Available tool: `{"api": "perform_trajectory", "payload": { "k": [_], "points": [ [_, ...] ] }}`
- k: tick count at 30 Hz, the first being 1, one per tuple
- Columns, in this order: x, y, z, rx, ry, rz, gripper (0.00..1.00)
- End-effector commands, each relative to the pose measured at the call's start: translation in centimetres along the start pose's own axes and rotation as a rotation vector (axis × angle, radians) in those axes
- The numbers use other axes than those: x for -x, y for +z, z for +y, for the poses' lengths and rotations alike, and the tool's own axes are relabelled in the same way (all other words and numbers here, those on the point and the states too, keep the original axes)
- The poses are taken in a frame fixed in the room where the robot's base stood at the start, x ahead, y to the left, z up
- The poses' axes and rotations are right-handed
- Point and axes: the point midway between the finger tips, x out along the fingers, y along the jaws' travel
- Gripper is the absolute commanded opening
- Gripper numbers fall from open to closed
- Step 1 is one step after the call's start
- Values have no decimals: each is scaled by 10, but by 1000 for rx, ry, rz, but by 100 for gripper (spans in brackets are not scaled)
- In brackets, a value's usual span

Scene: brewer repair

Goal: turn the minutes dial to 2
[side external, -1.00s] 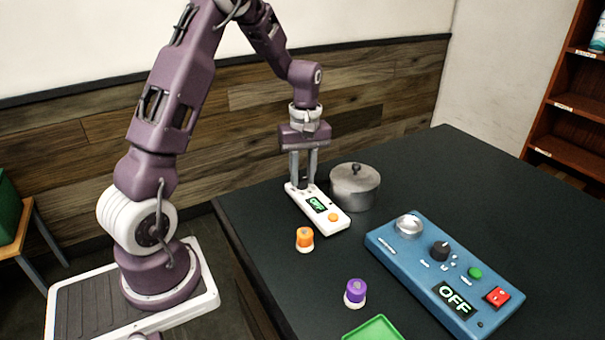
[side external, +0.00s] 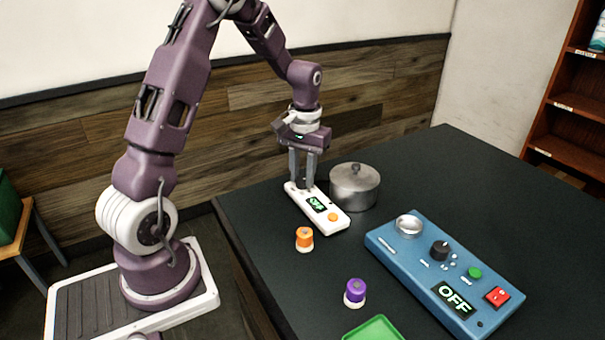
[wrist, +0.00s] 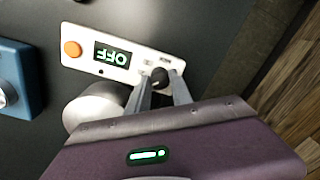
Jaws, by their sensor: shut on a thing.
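The white timer panel (side external: 327,215) lies on the black table and its small screen (side external: 316,204) reads OFF. An orange button (side external: 333,217) sits at its near end. The dark dial (wrist: 159,76) is at the panel's other end in the wrist view. My gripper (side external: 301,184) points down at that end, and its fingers (wrist: 162,84) stand on both sides of the dial, shut on it. In the side view the fingers hide the dial. The number the dial points to cannot be read.
A lidded metal pot (side external: 355,187) stands close to the right of my gripper. An orange capped piece (side external: 304,239), a purple capped piece (side external: 355,293) and a green tray (side external: 374,331) are nearer the front. A blue control box (side external: 444,273), also reading OFF, is at the right.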

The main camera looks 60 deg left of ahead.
Motion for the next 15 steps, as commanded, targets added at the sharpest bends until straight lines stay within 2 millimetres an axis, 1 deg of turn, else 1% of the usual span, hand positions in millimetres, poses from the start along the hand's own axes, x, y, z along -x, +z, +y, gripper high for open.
{"api": "perform_trajectory", "payload": {
  "k": [9,15],
  "points": [
    [1,0,0,-280,0,13,0],
    [1,0,0,-420,0,19,0]
  ]
}}
